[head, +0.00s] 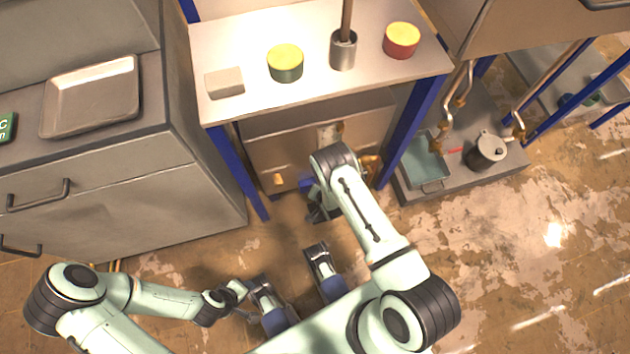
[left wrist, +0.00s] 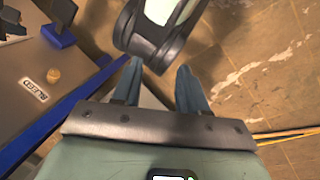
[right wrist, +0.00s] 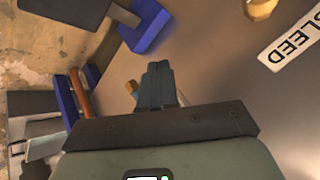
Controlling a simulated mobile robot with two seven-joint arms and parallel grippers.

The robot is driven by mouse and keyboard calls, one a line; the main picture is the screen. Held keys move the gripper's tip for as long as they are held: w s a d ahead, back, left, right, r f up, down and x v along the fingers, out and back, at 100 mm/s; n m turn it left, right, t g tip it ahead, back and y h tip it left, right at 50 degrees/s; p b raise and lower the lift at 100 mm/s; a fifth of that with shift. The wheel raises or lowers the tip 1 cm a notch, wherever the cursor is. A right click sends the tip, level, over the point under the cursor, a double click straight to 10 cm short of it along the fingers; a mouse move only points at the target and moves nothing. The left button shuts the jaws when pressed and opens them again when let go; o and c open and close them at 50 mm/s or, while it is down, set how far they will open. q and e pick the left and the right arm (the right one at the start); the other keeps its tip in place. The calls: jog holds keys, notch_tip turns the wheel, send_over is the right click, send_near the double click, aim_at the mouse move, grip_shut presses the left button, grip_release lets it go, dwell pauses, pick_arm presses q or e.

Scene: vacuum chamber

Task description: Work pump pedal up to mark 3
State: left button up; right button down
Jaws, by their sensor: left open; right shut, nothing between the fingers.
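The pump pedal's blue pad (right wrist: 148,27) sits on a grey lever at the top of the right wrist view. In the head view a bit of the blue pad (head: 306,183) shows beside my right wrist, at the front of the grey cabinet (head: 290,150). My right gripper (right wrist: 160,68) is shut and empty, its tips close to the pad; I cannot tell whether they touch. My left gripper (left wrist: 160,72) is open and empty, low over the floor, away from the pedal. A small pale gauge plate (head: 328,133) is on the cabinet front; its marks are unreadable.
A BLEED label (right wrist: 290,42) and a brass knob (right wrist: 262,8) are on the cabinet. Blue table legs (head: 240,172) flank it. The table (head: 235,108) above carries several items. A drawer unit (head: 110,195) stands left. Floor at the right (head: 480,260) is clear.

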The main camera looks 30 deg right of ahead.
jog(key=f+b, duration=0.1)
jog(key=f, duration=0.1)
jog(key=f+b, duration=0.3)
jog(key=f, duration=0.1)
jog(key=shift+s+f, duration=0.3)
jog(key=shift+f, duration=0.05)
jog(key=shift+f+b, duration=0.7)
jog(key=shift+b, duration=0.05)
pick_arm(q)
jog(key=w+a+f+t+y, duration=0.1)
jog(key=w+a+f, duration=0.2)
jog(key=f, duration=0.4)
jog(key=shift+w+a+f+n, duration=0.4)
jog(key=shift+a, duration=0.05)
pick_arm(e)
jog(key=shift+s+a+f, duration=0.1)
jog(key=shift+f, duration=0.25)
pick_arm(q)
jog(key=shift+f+b, duration=0.1)
jog(key=shift+b, duration=0.25)
pick_arm(e)
jog(key=shift+f, duration=0.15)
pick_arm(q)
jog(key=shift+f, duration=0.2)
pick_arm(e)
jog(key=shift+f, duration=0.25)
